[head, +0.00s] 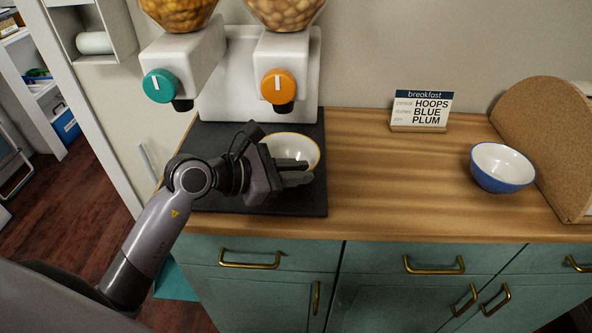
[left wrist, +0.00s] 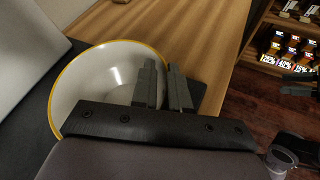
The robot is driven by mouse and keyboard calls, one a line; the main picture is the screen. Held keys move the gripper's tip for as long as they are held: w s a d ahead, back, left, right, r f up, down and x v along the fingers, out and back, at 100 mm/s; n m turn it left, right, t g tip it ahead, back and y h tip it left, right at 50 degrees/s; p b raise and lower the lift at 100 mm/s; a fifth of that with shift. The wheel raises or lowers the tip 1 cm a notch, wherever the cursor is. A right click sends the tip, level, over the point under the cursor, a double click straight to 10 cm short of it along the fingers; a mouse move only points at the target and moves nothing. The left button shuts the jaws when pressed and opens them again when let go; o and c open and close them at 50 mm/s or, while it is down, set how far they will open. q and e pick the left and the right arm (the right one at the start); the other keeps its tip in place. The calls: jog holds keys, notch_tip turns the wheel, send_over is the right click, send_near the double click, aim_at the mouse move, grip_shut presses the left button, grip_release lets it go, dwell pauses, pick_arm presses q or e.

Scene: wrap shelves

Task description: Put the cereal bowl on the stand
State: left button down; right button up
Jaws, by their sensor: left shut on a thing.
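A white bowl with a yellow rim (head: 292,146) is over the dark slab (head: 318,185) below the dispensers. I cannot tell whether it rests on the slab. My left gripper (head: 300,178) is shut on the near right side of its rim. In the left wrist view the bowl (left wrist: 92,82) looks empty and its rim runs between the fingers (left wrist: 166,88). A blue bowl with a white inside (head: 502,168) stands upright on the counter at the right.
Two cereal dispensers with a teal knob (head: 159,86) and an orange knob (head: 279,86) stand behind. A breakfast card (head: 420,110) reads hoops, blue, plum. A cork-coloured curved holder (head: 548,135) is at the right. The middle of the wooden counter (head: 390,190) is clear.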

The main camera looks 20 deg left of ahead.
pick_arm(q)
jog(key=c, duration=1.1)
grip_release()
jog(key=shift+f, duration=0.1)
jog(key=shift+r, duration=0.2)
jog(key=shift+s+a, duration=0.25)
jog(key=b+v, duration=0.1)
jog(key=v, duration=1)
jog(key=shift+s+a+r, duration=0.1)
jog(key=shift+s, duration=0.05)
